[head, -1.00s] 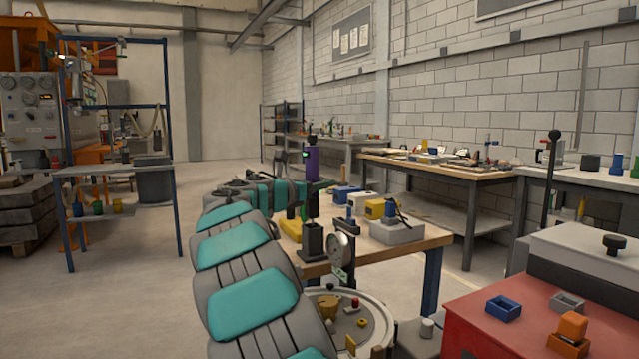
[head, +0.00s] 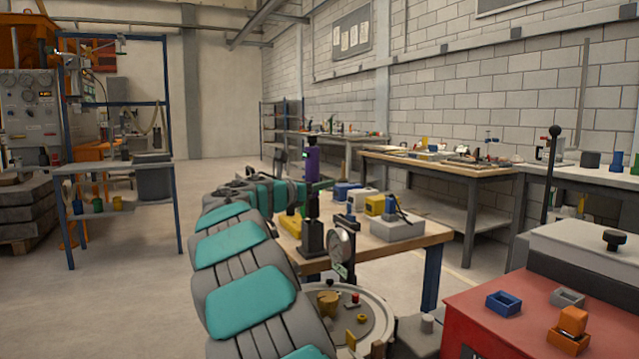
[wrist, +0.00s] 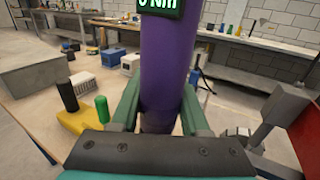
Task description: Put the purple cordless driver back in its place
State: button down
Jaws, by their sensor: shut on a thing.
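The purple cordless driver (head: 312,165) is upright above the near-left part of the wooden table in the head view. My gripper (head: 303,193) is at its lower part, mostly hidden behind it and my arm. In the wrist view the purple body (wrist: 165,65) stands between the two green fingers of my gripper (wrist: 158,112), which are shut on it. A small lit display (wrist: 160,5) shows at its upper end. A black block (head: 312,240) stands directly below the driver; I cannot tell whether they touch. The driver's lower end is hidden in the wrist view.
The wooden table (head: 375,250) also holds a yellow tool (head: 290,224), a grey box (head: 397,228) and blue and yellow items behind. A round dial gauge (head: 341,247) stands in front. A red cabinet (head: 475,310) is at right. The floor to the left is open.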

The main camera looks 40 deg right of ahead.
jog(key=shift+f+b, duration=1)
jog(key=shift+f, duration=2.2)
jog(key=shift+c, duration=1.6)
grip_release()
jog(key=shift+o, duration=0.2)
jog(key=shift+f, duration=0.1)
jog(key=shift+o, duration=1.4)
notch_tip(320, 180, up, 8)
jog(key=p, duration=0.3)
send_over(319, 207)
jog(key=w+d, duration=0.2)
jog(key=w, duration=0.1)
jog(key=shift+s, duration=0.25)
